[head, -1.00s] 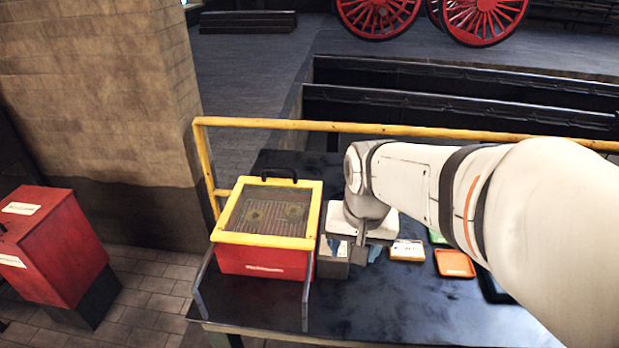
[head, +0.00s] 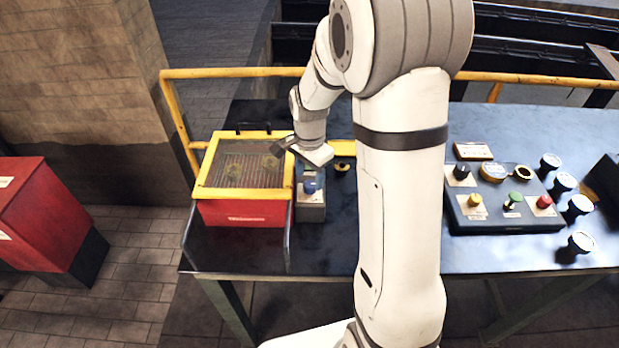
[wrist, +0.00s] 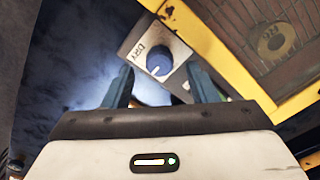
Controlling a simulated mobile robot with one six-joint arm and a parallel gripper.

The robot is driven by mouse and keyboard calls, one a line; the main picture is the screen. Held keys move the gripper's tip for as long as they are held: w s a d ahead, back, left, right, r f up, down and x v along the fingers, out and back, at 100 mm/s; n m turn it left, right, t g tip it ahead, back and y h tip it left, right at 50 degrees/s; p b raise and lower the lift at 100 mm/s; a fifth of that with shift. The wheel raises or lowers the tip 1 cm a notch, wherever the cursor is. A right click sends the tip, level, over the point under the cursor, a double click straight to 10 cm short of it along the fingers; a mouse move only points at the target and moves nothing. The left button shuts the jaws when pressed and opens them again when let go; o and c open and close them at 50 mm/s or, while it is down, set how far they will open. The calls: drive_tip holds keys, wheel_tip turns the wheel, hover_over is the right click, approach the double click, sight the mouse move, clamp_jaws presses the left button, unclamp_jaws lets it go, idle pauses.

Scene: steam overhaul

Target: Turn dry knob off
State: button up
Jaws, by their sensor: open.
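The dry knob (wrist: 158,64) is a round blue knob with a pale pointer mark, on a grey plate labelled "DRY" in the wrist view. In the head view the knob (head: 310,187) tops a small grey box right beside the yellow-framed red washer box (head: 245,213). My gripper (wrist: 162,88) is open, its two dark fingers at either side below the knob in the wrist view. It appears apart from the knob and empty. In the head view my gripper (head: 290,146) is above and behind the knob, partly over the yellow frame; its fingers are hard to make out.
A yellow rail (head: 235,73) runs behind the table. The table front (head: 320,255) is clear.

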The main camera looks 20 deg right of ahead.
sight(310, 188)
drive_tip(key=shift+f, duration=1.4)
drive_tip(key=shift+c, duration=0.4)
drive_tip(key=c, duration=0.9)
